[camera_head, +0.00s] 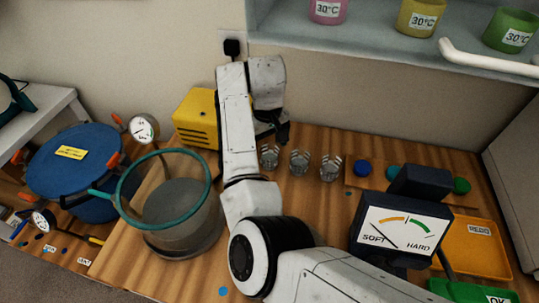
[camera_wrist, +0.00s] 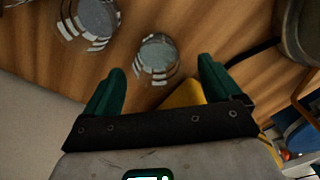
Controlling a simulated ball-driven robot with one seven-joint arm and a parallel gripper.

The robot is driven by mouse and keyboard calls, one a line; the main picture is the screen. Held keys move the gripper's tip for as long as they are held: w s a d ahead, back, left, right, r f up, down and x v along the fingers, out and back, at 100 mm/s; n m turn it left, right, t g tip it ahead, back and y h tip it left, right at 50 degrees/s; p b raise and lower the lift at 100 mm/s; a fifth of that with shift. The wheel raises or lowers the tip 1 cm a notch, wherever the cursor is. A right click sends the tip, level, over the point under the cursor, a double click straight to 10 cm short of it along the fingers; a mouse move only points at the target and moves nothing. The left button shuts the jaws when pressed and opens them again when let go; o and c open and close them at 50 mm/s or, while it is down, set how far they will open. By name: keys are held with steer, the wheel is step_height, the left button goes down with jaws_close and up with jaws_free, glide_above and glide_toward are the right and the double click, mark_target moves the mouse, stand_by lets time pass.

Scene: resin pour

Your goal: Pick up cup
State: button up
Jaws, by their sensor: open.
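Three small clear cups with white stripes stand in a row on the wooden table in the head view: a left one (camera_head: 270,157), a middle one (camera_head: 300,162) and a right one (camera_head: 331,168). My gripper (camera_head: 281,133) hangs just behind the left cup, its fingers mostly hidden there. In the wrist view my gripper (camera_wrist: 161,66) has its two teal fingers spread wide. One clear cup (camera_wrist: 157,55) shows between the fingertips, with nothing gripped. A second clear cup (camera_wrist: 95,18) shows at the upper left.
A yellow box (camera_head: 197,118) stands left of my gripper. A grey pot with a teal rim (camera_head: 209,190) and a blue lidded pot (camera_head: 75,165) are at the left. A SOFT/HARD gauge (camera_head: 400,232) and an orange tray (camera_head: 470,250) are at the right. The wall is close behind.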

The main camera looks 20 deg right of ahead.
steer(key=shift+s+d+f+p, duration=0.1)
steer(key=shift+f+p, duration=0.2)
steer(key=shift+f, duration=1.15)
steer(key=shift+d+f+p, duration=0.1)
steer(key=shift+f+p, duration=0.2)
steer(key=shift+f, duration=1.15)
steer(key=shift+c, duration=0.5)
steer(key=c, duration=1)
steer(key=shift+r, duration=0.15)
